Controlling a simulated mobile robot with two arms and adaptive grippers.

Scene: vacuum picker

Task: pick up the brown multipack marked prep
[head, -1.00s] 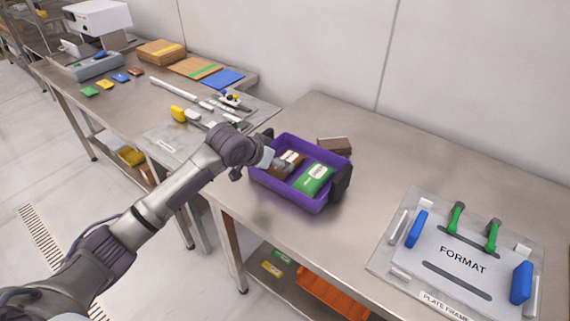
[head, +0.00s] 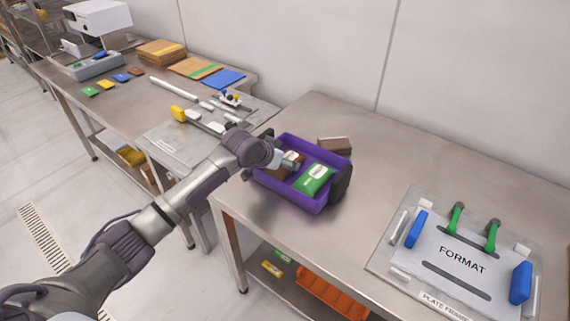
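A purple crate (head: 303,207) stands on the steel table. In its left part lies a brown pack (head: 283,173), mostly covered by my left gripper; no lettering on it is readable. A green pack with a white label (head: 315,180) lies beside it, on the right. My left gripper (head: 292,161) is inside or just above the crate, over the brown pack. Its fingers are too small and hidden to tell whether they are open or touch the pack. Another brown block (head: 334,146) lies on the table behind the crate. My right gripper is not in view.
The crate has dark end handles (head: 341,182). A plate frame marked FORMAT (head: 462,260) with green handles and blue blocks lies at the right. A second bench (head: 150,105) on the left holds small packs and boards. The table between crate and plate frame is clear.

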